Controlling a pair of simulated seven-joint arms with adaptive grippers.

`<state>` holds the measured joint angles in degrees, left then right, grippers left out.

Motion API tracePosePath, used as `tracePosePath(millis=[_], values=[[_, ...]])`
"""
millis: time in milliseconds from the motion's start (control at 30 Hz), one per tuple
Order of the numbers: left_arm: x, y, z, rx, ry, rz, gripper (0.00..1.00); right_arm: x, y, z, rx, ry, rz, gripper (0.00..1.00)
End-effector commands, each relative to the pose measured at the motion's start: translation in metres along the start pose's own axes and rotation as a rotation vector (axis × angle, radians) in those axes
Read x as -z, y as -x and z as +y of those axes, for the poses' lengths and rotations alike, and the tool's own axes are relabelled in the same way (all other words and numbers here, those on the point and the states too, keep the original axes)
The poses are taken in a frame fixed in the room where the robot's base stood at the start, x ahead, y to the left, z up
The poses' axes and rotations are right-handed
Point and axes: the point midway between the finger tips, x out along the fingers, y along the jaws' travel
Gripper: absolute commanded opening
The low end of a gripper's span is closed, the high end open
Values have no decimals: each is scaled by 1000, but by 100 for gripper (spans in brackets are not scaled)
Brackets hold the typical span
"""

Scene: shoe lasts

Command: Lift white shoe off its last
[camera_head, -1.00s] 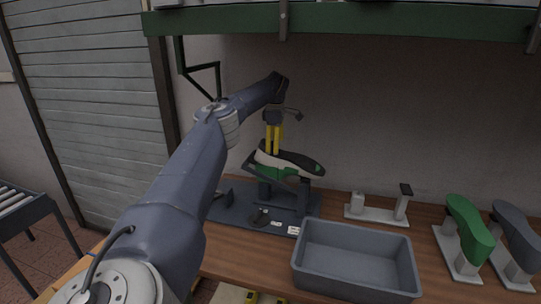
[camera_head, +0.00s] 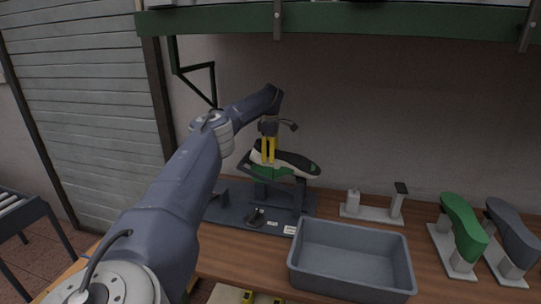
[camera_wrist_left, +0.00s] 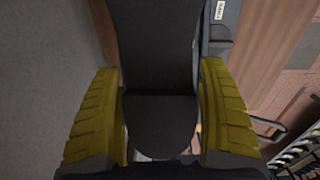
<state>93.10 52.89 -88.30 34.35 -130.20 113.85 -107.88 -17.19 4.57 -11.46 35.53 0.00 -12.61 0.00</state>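The white shoe (camera_head: 297,163) sits sole-up and slightly tilted on its green last (camera_head: 275,173), which rests on a dark stand (camera_head: 239,207). The shoe has a dark sole and a pale side. My left gripper (camera_head: 268,160) has come down over the shoe's left end, its yellow fingers overlapping it. In the left wrist view the dark sole (camera_wrist_left: 160,110) lies between the two fingers (camera_wrist_left: 160,125), with only a slim gap or none at each side. Firm contact does not show. My right gripper is out of view.
A grey bin (camera_head: 352,287) stands in front, right of the stand. An empty last holder (camera_head: 372,213) is behind it. A green last (camera_head: 462,225) and a grey last (camera_head: 515,235) stand at the right. A green shelf beam (camera_head: 380,20) hangs overhead.

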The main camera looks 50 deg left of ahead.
Motion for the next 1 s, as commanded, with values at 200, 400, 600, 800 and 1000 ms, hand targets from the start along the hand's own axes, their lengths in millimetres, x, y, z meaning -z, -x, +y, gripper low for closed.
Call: tracePosePath(millis=[200,400,600,800,1000], values=[[0,0,0,0,0,0,50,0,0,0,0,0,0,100],[0,0,0,0,0,0,26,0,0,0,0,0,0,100],[0,0,0,0,0,-1,50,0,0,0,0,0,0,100],[0,0,0,0,0,0,27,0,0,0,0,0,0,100],[0,0,0,0,0,-1,17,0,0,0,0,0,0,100]])
